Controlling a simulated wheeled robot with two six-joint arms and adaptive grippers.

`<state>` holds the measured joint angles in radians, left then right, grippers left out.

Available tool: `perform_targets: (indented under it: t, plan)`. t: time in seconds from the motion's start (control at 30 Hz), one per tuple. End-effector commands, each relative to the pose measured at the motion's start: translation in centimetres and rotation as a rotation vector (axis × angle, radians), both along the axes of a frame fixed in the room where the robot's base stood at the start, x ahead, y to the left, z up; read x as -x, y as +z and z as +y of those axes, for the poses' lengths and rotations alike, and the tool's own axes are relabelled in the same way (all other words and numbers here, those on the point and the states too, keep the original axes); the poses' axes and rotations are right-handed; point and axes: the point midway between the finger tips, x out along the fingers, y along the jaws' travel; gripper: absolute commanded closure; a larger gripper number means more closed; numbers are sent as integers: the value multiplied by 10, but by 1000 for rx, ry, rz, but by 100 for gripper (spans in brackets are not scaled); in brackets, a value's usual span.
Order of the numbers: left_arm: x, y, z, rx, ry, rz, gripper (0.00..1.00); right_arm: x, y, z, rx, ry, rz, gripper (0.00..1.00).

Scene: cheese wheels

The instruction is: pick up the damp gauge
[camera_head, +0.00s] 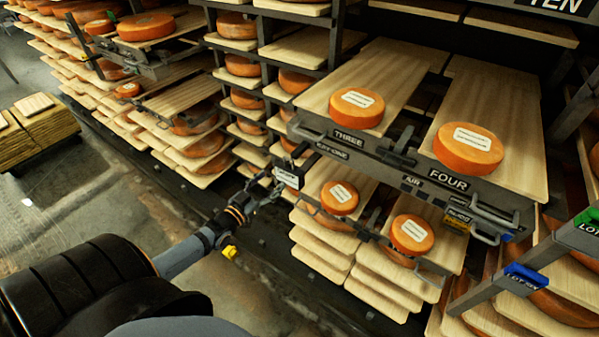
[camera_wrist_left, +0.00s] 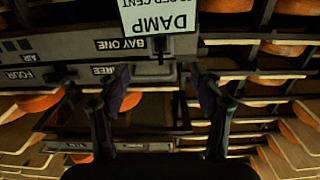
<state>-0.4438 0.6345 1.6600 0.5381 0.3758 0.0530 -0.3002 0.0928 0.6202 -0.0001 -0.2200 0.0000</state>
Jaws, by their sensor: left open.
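The damp gauge (camera_head: 287,178) is a small white card-like piece hanging at the left front end of the rack's grey beam, by the BAY ONE label. In the left wrist view, which looks upside down, the gauge (camera_wrist_left: 160,19) reads DAMP and is cut off by the top edge. My left gripper (camera_head: 266,188) is just to the left of the gauge in the head view. In the left wrist view the left gripper (camera_wrist_left: 163,92) has its two fingers apart with nothing between them; the gauge shows beyond the fingertips. My right gripper is not in view.
The grey beam (camera_head: 395,168) carries THREE and FOUR labels and metal handles. Orange cheese wheels (camera_head: 357,107) sit on wooden boards above and below it. A blue tag (camera_head: 526,277) and a green tag (camera_head: 588,218) are at the right. Open floor (camera_head: 110,200) lies at the left.

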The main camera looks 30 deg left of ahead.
Motion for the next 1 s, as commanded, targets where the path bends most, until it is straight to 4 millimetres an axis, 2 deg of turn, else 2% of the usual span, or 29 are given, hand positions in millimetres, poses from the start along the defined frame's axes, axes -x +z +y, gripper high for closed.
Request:
perform_targets:
  t: [0.13, 0.3, 0.4, 0.57, 0.77, 0.8, 1.0]
  plan:
    - [-11, -3, -1, 2, 1, -4, 34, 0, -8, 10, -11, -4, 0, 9]
    - [-41, -5, -3, 0, 1, -2, 34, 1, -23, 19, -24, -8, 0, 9]
    - [-51, -4, -4, 1, 2, 1, 34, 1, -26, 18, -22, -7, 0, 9]
    - [-55, -2, -4, 0, 2, 2, 34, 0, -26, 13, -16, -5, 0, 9]
    - [-86, -5, -8, -1, 3, -2, 34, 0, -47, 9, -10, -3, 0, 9]
    - [-89, -1, -7, -1, 4, 0, 34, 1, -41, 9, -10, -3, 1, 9]
    - [-103, -1, -9, 1, 3, 2, 34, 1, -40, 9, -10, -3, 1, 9]
